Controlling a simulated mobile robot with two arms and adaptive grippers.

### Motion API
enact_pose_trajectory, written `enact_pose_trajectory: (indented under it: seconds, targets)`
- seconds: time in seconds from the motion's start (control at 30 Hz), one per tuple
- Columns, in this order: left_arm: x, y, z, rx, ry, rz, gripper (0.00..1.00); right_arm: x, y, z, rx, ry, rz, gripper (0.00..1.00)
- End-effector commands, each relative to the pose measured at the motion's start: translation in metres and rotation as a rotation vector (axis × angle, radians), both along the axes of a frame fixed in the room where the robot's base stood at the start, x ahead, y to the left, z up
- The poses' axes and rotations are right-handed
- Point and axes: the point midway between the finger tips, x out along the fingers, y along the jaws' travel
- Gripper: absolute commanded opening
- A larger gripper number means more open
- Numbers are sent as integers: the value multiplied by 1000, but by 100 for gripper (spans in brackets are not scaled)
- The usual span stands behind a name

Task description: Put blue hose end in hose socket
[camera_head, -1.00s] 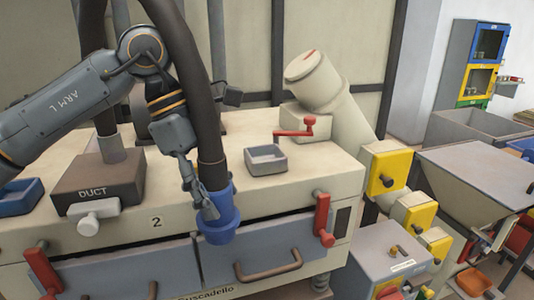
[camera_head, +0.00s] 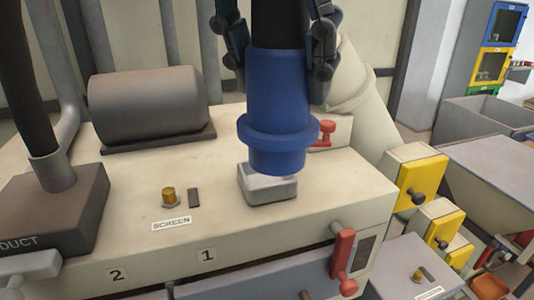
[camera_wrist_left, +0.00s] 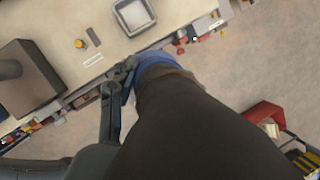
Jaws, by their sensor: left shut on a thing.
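My left gripper (camera_head: 278,45) is shut on the blue hose end (camera_head: 280,105), with fingers showing on both sides. The hose end hangs upright on its black hose, open end down. In the head view it overlaps a small grey open-topped box (camera_head: 268,192) on the machine top, which looks like the hose socket. In the left wrist view the blue hose end (camera_wrist_left: 158,66) is beside the machine's front edge, apart from the grey box (camera_wrist_left: 133,14). The hose hides much of the left gripper (camera_wrist_left: 125,72) there. My right gripper is not in view.
The machine top (camera_head: 130,195) carries a dark duct block (camera_head: 60,205) with a hose, a grey cylinder (camera_head: 145,105) and a yellow knob (camera_head: 169,197). A red handle (camera_head: 343,262) is on the front. A thick cream pipe (camera_head: 370,110) and yellow boxes (camera_head: 425,178) stand at the right.

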Motion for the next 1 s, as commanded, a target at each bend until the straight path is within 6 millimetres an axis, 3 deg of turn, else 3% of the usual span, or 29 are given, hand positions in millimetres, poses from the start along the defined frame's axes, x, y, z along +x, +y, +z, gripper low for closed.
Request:
enact_pose_trajectory:
  seconds: [0.3,0.5,0.87,1.0]
  targets:
    - [78,7,-30,-1,6,3,7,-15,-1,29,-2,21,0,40]
    - [107,9,-68,1,4,0,7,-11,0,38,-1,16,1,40]
    - [128,11,-94,1,3,0,7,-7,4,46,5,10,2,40]
    - [127,10,-117,2,1,-2,7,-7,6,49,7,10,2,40]
